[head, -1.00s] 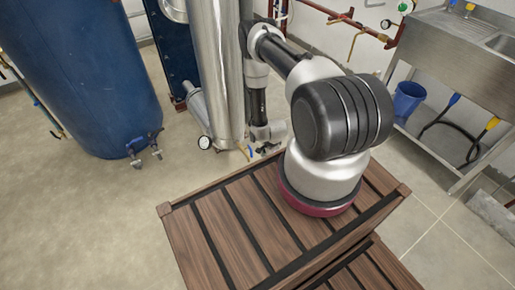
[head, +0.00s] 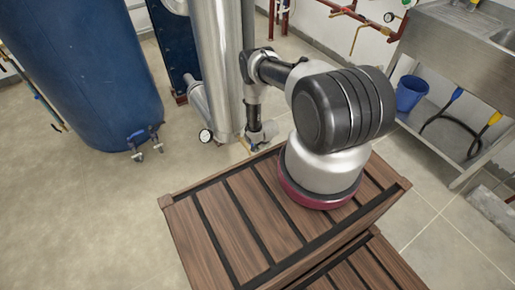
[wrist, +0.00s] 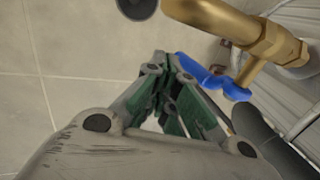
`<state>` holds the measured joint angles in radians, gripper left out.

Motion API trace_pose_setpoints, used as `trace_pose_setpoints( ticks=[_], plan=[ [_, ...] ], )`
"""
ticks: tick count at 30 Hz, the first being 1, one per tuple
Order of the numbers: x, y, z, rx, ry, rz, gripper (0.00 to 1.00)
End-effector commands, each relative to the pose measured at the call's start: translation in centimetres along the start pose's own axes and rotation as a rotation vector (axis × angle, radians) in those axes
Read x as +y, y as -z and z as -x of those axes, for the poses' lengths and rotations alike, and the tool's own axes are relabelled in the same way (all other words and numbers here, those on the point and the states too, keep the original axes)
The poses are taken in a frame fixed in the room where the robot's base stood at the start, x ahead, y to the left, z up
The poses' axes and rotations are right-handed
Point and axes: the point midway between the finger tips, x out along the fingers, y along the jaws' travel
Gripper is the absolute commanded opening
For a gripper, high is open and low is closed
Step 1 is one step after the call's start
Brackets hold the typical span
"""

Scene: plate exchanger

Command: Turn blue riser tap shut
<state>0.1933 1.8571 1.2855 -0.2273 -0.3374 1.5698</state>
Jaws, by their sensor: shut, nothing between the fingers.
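The blue tap handle (wrist: 228,86) shows in the wrist view, on a brass valve body (wrist: 240,28) at upper right. The handle is a wavy lever, and its left end lies right at my fingertips in the picture. I cannot tell whether they touch. My gripper (wrist: 172,68) is shut with nothing between its fingers, just left of the brass stem. In the head view my arm reaches down beside the steel column, and the fingers and the tap are too small or hidden to make out.
A shiny steel column (head: 219,65) stands close to my arm's end. A large blue tank (head: 85,70) is at left. A steel sink bench (head: 455,45) with a blue bucket (head: 410,93) is at right. Open floor (head: 120,215) lies at left front.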

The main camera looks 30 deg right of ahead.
Motion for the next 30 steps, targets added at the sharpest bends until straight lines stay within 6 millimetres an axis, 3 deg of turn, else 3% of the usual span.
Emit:
trace_pose_setpoints(
  ticks=[5, 30],
  plan=[
    [-0.9, 0.0, -0.4, 0.000, 0.000, 0.000, 0.00],
    [-1.4, 0.0, -1.0, 0.000, 0.003, 0.000, 0.00]
  ],
)
